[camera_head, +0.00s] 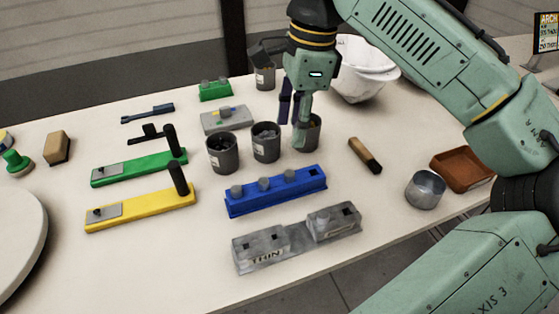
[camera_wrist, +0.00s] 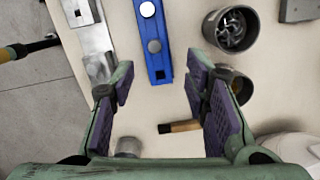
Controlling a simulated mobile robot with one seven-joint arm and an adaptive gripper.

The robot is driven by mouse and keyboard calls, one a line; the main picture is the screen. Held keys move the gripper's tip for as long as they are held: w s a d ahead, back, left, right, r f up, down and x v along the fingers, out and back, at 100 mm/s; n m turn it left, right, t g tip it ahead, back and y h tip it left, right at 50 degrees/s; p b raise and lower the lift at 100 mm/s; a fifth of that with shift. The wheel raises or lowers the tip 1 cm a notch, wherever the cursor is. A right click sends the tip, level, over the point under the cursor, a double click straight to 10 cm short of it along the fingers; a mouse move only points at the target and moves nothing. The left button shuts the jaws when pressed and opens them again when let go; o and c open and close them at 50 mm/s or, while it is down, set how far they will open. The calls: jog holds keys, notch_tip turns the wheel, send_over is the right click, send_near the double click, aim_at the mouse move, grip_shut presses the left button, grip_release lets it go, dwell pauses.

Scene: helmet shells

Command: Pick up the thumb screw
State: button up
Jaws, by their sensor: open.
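I cannot single out a thumb screw in either view. My gripper (camera_head: 297,115) is open, pointing down at the third dark cup (camera_head: 313,138); one finger overlaps this cup in the head view. The cup has small brownish or yellowish contents, too small to make out. In the wrist view my gripper (camera_wrist: 160,85) has its fingers wide apart with nothing between the pads. The third cup (camera_wrist: 247,88) is partly hidden behind the right finger there. Another dark cup (camera_wrist: 233,48) holds several grey metal pieces; it is the middle cup (camera_head: 266,148) in the head view.
A third-row neighbour cup (camera_head: 223,158) stands left. In front are a blue fixture (camera_head: 280,200) and a grey fixture (camera_head: 285,243). A wooden-handled tool (camera_head: 365,155), metal can (camera_head: 425,190) and brown tray (camera_head: 462,165) lie right. White helmet shells (camera_head: 362,80) stand behind.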

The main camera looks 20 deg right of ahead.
aim_at(290, 173)
jog(key=f, duration=0.3)
jog(key=f+p, duration=0.1)
jog(key=f, duration=0.6)
jog(key=shift+s+a+f, duration=0.3)
jog(key=shift+a+f, duration=0.05)
jog(key=shift+a, duration=0.05)
jog(key=shift+c, duration=0.2)
grip_shut()
